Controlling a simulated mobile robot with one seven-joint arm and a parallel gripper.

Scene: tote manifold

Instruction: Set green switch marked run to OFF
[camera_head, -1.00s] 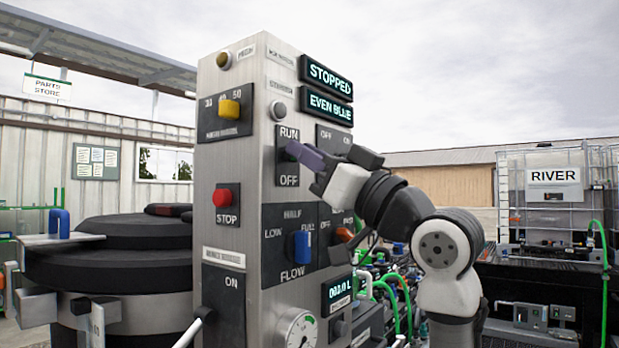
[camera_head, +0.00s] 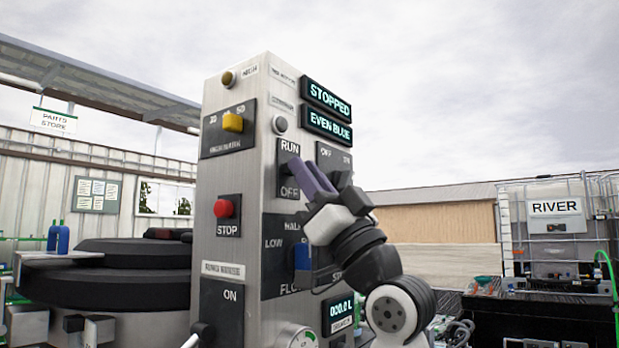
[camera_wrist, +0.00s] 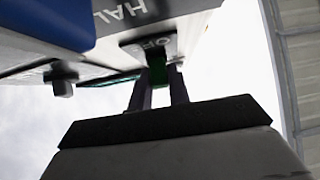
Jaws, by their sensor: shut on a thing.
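The RUN/OFF switch plate (camera_head: 289,192) is on the front of the metal control column, with RUN above and OFF below. My gripper (camera_head: 302,166) reaches up to it from the lower right, its two purple fingers in front of the plate. The fingers hide the switch in the head view. In the wrist view, the green switch (camera_wrist: 157,72) shows between the fingertips (camera_wrist: 158,80), close to the OFF label. My gripper is shut on it. The switch's exact position is hard to read.
A display (camera_head: 326,98) on the column reads STOPPED. A red STOP button (camera_head: 223,208), a yellow knob (camera_head: 233,122) and a blue flow selector (camera_head: 302,256) sit close by. A tank marked RIVER (camera_head: 556,208) stands right. Open air lies right of the column.

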